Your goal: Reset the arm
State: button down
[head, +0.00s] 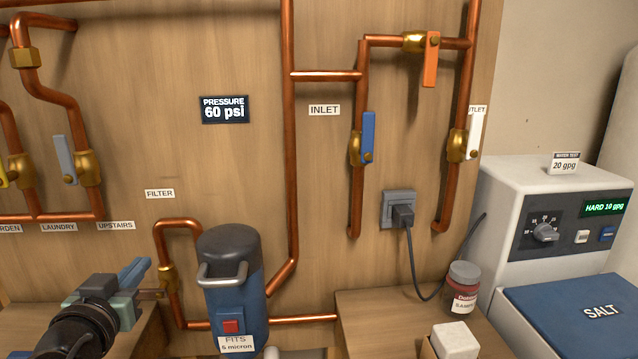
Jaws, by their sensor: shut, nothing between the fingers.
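My gripper (138,292) is at the lower left, at the end of my dark arm, and points right. It is shut, with nothing seen held. Its tips are close to the brass valve (168,280) on the copper pipe left of the filter housing. I cannot tell whether they touch the valve. A blue bar (134,271) shows just above the gripper; whether it is a valve lever or part of the gripper is unclear. The lower part of my arm is cut off by the frame's edge.
The blue filter housing (235,290) with a grey handle stands right of my gripper. Copper pipes with lever valves cover the wooden panel (220,160). A jar (462,287), a white block (455,341) and the softener (545,205) stand at the right.

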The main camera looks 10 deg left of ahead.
jog(key=d+r, duration=0.3)
jog(key=d+r+t, duration=0.1)
jog(key=d+r, duration=0.2)
jog(key=d, duration=0.1)
jog(key=w+d+r+m+t, duration=0.1)
jog(key=d+r, duration=0.2)
jog(key=r, duration=0.1)
jog(key=shift+w+d+r, duration=0.1)
jog(key=shift+d, duration=0.05)
jog(key=s+d+r+m+t+h, duration=0.15)
jog(key=s+d+r+t, duration=0.25)
jog(key=s+d+r, duration=0.55)
jog(key=s+d+r+t+h, duration=0.2)
jog(key=s+d+r+t, duration=0.4)
jog(key=d+r, duration=0.65)
notch_tip(320, 180, up, 18)
jog(key=s+d+p, duration=0.1)
jog(key=s+p, duration=0.1)
jog(key=p, duration=1.6)
jog(key=shift+f+g, duration=0.15)
jog(key=shift+g, duration=0.25)
jog(key=shift+s, duration=0.1)
